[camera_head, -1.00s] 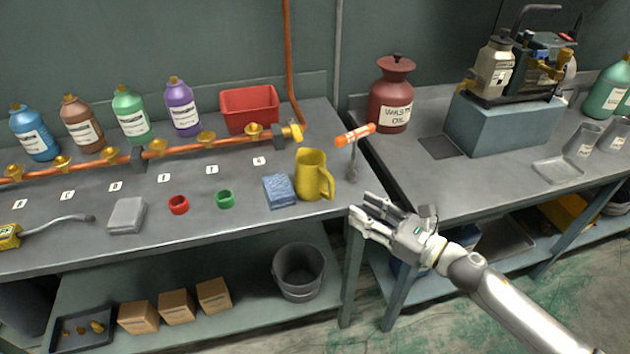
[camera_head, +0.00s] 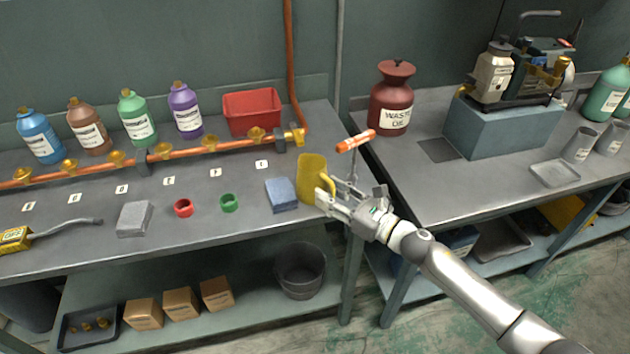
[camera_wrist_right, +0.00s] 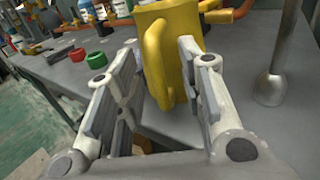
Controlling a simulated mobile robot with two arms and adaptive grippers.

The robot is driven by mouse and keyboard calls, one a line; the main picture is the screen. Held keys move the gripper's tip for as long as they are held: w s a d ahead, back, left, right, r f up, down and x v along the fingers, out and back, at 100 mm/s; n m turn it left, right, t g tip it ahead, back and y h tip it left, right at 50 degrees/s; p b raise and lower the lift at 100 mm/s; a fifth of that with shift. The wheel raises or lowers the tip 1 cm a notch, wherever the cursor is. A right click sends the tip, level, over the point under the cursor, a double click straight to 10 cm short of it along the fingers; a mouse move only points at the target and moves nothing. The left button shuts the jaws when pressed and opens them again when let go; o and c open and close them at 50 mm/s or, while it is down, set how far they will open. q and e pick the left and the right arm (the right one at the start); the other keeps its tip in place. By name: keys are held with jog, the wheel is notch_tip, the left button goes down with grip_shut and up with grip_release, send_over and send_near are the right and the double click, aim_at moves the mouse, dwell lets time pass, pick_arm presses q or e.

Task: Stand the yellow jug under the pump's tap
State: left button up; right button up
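The yellow jug (camera_head: 311,172) is at the front right of the left bench, with its handle towards my right gripper (camera_head: 326,197). In the right wrist view, the jug (camera_wrist_right: 183,45) and its handle fill the space between the two spread fingers (camera_wrist_right: 160,60). The fingers are open on either side of the handle; I see no clear grip. The pump (camera_head: 535,70) sits on a blue-grey block (camera_head: 500,125) on the right bench, with brass fittings on its right side. I cannot clearly tell which fitting is the tap. My left gripper is not in view.
A blue sponge (camera_head: 281,195) lies just left of the jug. An orange-handled tool (camera_head: 356,141) stands behind my gripper. A dark red waste oil can (camera_head: 391,100) and a shallow tray (camera_head: 555,173) are on the right bench. A gap separates the benches.

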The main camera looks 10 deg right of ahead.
grip_shut()
jog(key=shift+r, duration=0.1)
dwell(0.4)
